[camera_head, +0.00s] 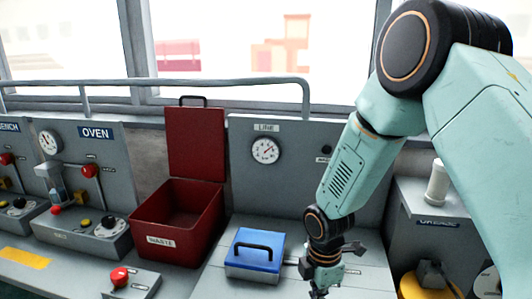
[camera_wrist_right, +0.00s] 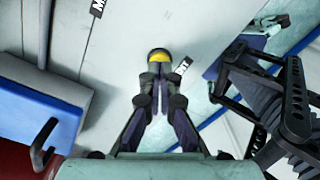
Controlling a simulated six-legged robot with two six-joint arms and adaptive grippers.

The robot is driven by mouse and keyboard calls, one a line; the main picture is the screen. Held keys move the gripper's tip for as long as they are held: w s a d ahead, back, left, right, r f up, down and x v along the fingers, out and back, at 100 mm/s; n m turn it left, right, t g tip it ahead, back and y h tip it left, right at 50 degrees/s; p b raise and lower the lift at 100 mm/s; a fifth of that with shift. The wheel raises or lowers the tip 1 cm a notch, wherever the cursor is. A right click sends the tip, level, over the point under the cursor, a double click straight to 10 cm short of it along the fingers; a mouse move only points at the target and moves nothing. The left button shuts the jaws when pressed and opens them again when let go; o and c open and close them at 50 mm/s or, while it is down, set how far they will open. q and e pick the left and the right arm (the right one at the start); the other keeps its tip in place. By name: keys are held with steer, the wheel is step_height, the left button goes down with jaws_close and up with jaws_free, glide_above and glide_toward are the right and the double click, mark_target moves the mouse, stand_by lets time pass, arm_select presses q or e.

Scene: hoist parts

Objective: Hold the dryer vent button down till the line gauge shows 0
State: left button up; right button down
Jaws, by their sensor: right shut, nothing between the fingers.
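The LINE gauge (camera_head: 265,151) is a round white dial on the grey back panel in the head view. Its needle is too small to read exactly. In the right wrist view a round yellow button (camera_wrist_right: 158,56) with a dark edge sits on the pale panel, beside a small label. My right gripper (camera_wrist_right: 159,80) is shut and empty, its fingertips over the button's near edge. I cannot tell whether they press it. In the head view my right gripper (camera_head: 319,283) points down at the panel and hides the button. My left gripper is not in view.
A blue box (camera_head: 256,250) with a black handle stands left of my right gripper. Behind it is an open red WASTE bin (camera_head: 172,242). The OVEN station (camera_head: 95,170) is at left. A black perforated mechanism (camera_wrist_right: 280,95) lies close on the right in the wrist view.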

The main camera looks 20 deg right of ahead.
steer(key=shift+f+b, duration=0.4)
steer(key=shift+f, duration=0.55)
steer(key=shift+r, duration=0.1)
stand_by(2.1)
step_height(320, 180, up, 7)
steer(key=p, duration=0.7)
steer(key=shift+p, duration=0.3)
steer(key=s+a+r+p, duration=0.3)
steer(key=s+a+p, duration=0.2)
steer(key=s+p, duration=0.3)
steer(key=shift+s+a+p, duration=0.2)
steer(key=shift+s+p, duration=0.05)
steer(key=shift+p, duration=0.35)
steer(key=c, duration=2.1)
jaws_free()
